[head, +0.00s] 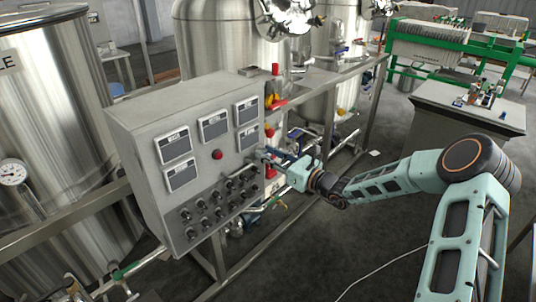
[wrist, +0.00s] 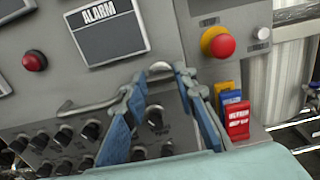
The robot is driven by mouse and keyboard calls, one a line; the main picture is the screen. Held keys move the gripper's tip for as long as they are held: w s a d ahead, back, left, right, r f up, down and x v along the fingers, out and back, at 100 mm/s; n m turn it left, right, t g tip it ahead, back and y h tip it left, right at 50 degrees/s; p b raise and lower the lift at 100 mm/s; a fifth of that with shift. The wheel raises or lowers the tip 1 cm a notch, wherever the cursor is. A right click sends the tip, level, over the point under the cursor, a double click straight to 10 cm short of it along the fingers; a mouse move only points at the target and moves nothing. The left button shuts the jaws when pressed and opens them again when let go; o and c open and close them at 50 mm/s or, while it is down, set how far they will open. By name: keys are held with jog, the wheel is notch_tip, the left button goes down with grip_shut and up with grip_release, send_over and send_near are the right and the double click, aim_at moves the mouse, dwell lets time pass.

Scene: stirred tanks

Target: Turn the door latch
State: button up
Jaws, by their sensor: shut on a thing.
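The door latch (wrist: 88,106) is a grey metal lever on the face of the grey control cabinet (head: 140,117). In the wrist view its bent free end points left and its bar runs behind my left finger. A rounded silver piece (wrist: 160,68), seemingly part of the latch, shows between my fingertips. My gripper (wrist: 159,82) has its blue fingers on either side of this piece and is shut on the latch.
The cabinet carries a red button (wrist: 35,61), several black knobs (wrist: 90,131), an alarm display (wrist: 108,32), a red emergency button (wrist: 218,42) and coloured tags (wrist: 237,120). Steel tanks (head: 215,40) and pipes stand behind. Open floor lies at the front right.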

jog(key=shift+f+n+b, duration=0.15)
jog(key=shift+n+b, duration=0.25)
jog(key=shift+b, duration=0.15)
jog(key=n+b, duration=0.8)
jog(key=b, duration=0.7)
jog(key=n+b, duration=0.9)
jog(key=b, duration=0.7)
jog(key=shift+s+a+f, duration=0.15)
jog(key=shift+s, duration=0.05)
jog(key=o, duration=1.1)
